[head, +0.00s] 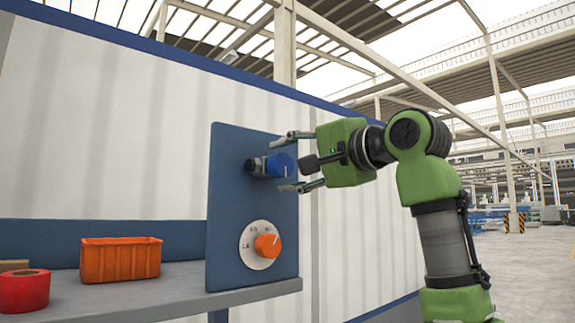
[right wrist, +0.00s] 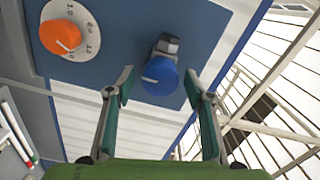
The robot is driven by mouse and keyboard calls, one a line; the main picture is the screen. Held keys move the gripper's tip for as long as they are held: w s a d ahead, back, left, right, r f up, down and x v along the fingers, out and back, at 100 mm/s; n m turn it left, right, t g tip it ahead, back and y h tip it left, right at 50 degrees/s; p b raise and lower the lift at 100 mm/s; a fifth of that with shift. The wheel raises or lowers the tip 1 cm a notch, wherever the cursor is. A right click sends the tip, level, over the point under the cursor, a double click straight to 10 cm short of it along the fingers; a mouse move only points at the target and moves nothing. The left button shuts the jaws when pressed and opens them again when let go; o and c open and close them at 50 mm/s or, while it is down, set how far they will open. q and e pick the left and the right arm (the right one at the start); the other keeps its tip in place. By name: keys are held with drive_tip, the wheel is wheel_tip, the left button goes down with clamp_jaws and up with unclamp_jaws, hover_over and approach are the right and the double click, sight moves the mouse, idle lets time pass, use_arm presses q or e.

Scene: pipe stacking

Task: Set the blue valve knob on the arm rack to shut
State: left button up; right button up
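The blue valve knob (head: 279,165) sits on a grey metal fitting on the upper part of the blue panel (head: 225,230). A white line marks its face. My right gripper (head: 288,162) is open in front of the knob, one finger above it and one below in the head view. In the right wrist view the blue knob (right wrist: 160,76) lies between and just beyond the two open fingertips (right wrist: 160,88). The fingers look apart from the knob, with a gap on both sides. My left gripper is not in view.
An orange dial (head: 267,245) on a white numbered plate is below the knob. A grey shelf (head: 190,290) holds an orange bin (head: 120,260) and a red tape roll (head: 24,291) at left. A white ribbed wall stands behind. Open floor lies at right.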

idle(0.3)
drive_tip(key=v, duration=1.2)
drive_tip(key=shift+w, duration=0.1)
